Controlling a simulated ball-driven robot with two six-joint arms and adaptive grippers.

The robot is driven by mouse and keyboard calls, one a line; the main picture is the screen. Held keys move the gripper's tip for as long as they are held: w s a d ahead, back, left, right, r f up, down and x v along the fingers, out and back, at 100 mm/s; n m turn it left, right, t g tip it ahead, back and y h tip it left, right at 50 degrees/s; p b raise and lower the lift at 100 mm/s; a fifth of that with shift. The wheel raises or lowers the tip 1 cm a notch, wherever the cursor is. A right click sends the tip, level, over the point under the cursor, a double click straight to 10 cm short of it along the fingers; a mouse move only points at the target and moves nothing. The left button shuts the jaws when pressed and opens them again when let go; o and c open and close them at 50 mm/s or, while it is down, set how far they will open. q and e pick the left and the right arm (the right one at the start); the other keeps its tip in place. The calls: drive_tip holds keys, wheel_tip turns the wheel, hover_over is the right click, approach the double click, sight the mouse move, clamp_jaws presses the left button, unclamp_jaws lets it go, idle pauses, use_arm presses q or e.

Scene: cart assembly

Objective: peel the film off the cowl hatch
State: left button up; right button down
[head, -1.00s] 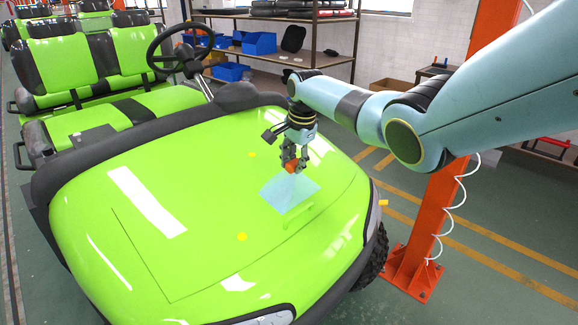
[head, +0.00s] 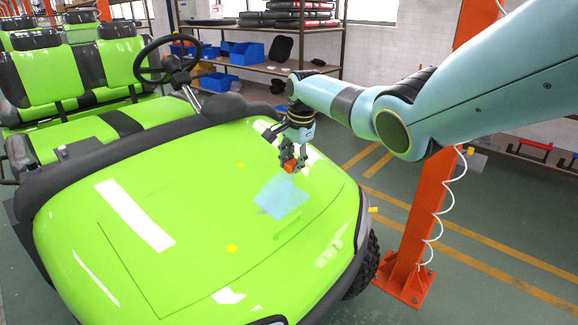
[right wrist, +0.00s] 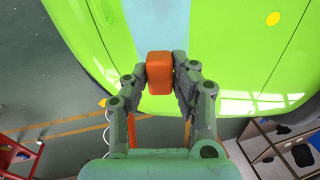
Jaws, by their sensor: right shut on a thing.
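The light blue, see-through film (head: 280,200) lies over the right part of the green cowl hatch (head: 190,270), near a green handle (head: 290,226). An orange tab (head: 289,167) is at the film's upper end. My right gripper (head: 291,158) is shut on the tab above the hatch. In the right wrist view the orange tab (right wrist: 159,72) sits between both fingers, and the blue film (right wrist: 160,22) stretches beyond it. The film's upper end seems raised towards the tab; how much still touches the hatch I cannot tell. My left gripper is not in view.
Yellow dots (head: 232,248) mark the cowl. The steering wheel (head: 165,58) and green seats stand behind it. An orange post (head: 425,215) with a white coiled cable rises at the right. Shelves with blue bins (head: 245,53) stand at the back.

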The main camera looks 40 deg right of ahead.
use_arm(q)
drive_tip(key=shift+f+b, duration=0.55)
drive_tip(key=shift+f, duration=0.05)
use_arm(e)
drive_tip(key=shift+s+d+r, duration=0.1)
drive_tip(key=shift+d+r, duration=0.25)
drive_tip(key=shift+d, duration=0.45)
drive_tip(key=shift+w+d+r, duration=0.1)
drive_tip(key=shift+d+r, duration=0.3)
drive_tip(key=shift+d, duration=0.4)
drive_tip(key=shift+s+d+r, duration=0.1)
drive_tip(key=shift+d+r, duration=0.25)
drive_tip(key=shift+d, duration=0.45)
use_arm(q)
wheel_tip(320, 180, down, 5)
drive_tip(key=b, duration=0.5)
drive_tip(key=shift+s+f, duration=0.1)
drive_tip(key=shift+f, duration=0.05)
use_arm(e)
drive_tip(key=d+r, duration=0.3)
drive_tip(key=d, duration=0.3)
drive_tip(key=shift+d, duration=0.25)
drive_tip(key=shift+r, duration=0.1)
